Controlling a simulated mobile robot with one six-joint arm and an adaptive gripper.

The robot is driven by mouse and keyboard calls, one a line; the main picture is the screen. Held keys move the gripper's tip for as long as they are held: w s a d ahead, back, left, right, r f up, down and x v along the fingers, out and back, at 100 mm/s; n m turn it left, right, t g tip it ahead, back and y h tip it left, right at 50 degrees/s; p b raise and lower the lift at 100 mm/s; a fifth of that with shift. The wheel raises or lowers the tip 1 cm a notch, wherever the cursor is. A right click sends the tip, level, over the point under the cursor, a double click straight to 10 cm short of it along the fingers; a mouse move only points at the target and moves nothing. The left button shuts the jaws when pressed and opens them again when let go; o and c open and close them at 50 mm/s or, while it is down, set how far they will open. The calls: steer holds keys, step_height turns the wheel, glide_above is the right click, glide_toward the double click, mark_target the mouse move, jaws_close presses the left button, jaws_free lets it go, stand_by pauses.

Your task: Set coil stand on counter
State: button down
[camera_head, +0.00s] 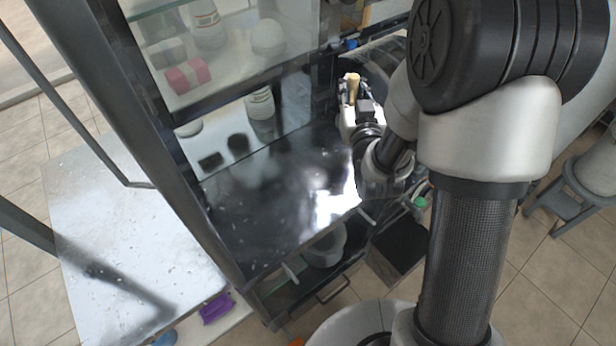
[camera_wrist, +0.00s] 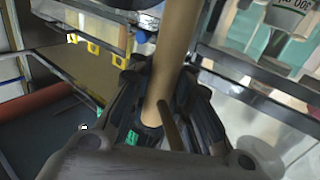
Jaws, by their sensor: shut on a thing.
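My gripper (camera_head: 350,110) is at the right end of the dark glossy counter (camera_head: 270,200) in the head view. It is shut on a tan, wood-coloured post (camera_head: 352,80), which appears to be the coil stand. In the wrist view the post (camera_wrist: 178,50) runs up between the dark fingers of my gripper (camera_wrist: 165,105), with a thinner brown rod (camera_wrist: 169,125) beside its lower end. The fingers hide part of the stand, and its base cannot be made out. I cannot tell whether the stand touches the counter.
A glass case at the counter's back holds a pink-red box (camera_head: 187,76) and white containers (camera_head: 260,103). A dark frame post (camera_head: 165,165) edges the counter's left side. The counter's middle looks clear. A blue-grey stool (camera_head: 570,190) stands at right.

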steer(key=s+a+r+n+g+y+p, duration=0.2)
steer(key=s+a+r+n+g+y, duration=0.1)
steer(key=s+a+r+n+y, duration=0.25)
steer(key=s+a+r+n+g+y+p, duration=0.3)
steer(key=a+r+n+y, duration=0.1)
steer(key=a+y, duration=0.4)
step_height(320, 180, down, 20)
steer(key=a+b, duration=0.1)
steer(key=b, duration=0.5)
steer(key=shift+w+h, duration=0.15)
steer(key=shift+h, duration=0.2)
steer(key=shift+f, duration=0.15)
steer(key=c, duration=1.5)
jaws_free()
steer(key=shift+o, duration=0.2)
